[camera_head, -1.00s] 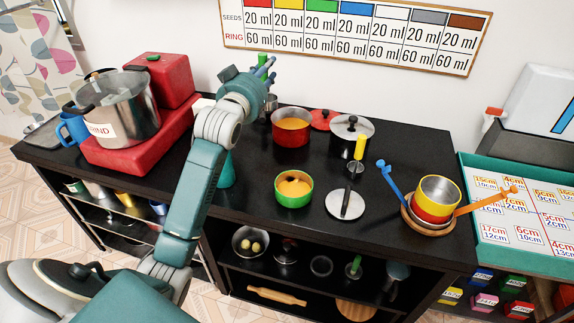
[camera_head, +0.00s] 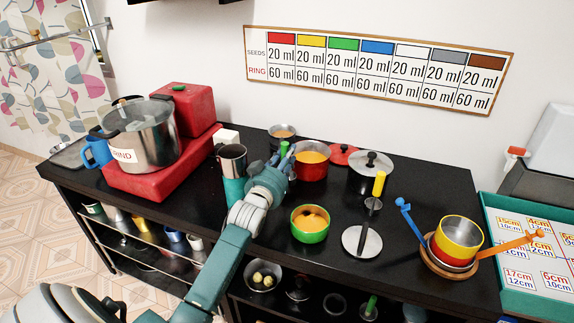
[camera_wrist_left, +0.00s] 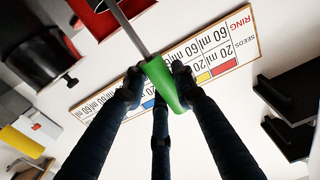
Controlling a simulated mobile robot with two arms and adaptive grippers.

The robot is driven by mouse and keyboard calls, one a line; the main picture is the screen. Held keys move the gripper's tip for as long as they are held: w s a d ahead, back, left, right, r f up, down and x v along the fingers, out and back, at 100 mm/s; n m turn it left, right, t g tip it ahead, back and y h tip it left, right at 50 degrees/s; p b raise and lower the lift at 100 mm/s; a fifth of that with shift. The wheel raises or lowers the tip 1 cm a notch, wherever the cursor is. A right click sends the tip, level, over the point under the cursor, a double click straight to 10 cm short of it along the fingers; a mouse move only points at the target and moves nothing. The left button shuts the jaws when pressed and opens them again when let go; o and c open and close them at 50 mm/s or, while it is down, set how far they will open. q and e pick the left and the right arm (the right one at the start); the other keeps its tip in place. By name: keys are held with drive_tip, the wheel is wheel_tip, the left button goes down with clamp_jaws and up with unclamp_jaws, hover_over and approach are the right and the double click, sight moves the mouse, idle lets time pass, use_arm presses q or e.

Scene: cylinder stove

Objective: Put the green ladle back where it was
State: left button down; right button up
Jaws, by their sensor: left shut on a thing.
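The green ladle shows as a green handle (camera_wrist_left: 163,84) with a grey metal stem in the left wrist view; its green end also shows in the head view (camera_head: 284,147). My left gripper (camera_wrist_left: 155,85) is shut on the green handle, with dark fingers around it. In the head view my left gripper (camera_head: 283,160) is low over the counter, just left of the red pot (camera_head: 312,172) of orange content. My right gripper is not in view.
A lidded pot (camera_head: 371,172) and stacked bowls (camera_head: 459,233) stand to the right on the black counter (camera_head: 395,275).

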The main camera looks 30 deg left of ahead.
use_arm(q)
drive_tip(key=shift+f, duration=1.55)
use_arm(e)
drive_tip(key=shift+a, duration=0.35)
use_arm(q)
drive_tip(key=shift+f, duration=0.15)
drive_tip(key=c, duration=1.4)
unclamp_jaws()
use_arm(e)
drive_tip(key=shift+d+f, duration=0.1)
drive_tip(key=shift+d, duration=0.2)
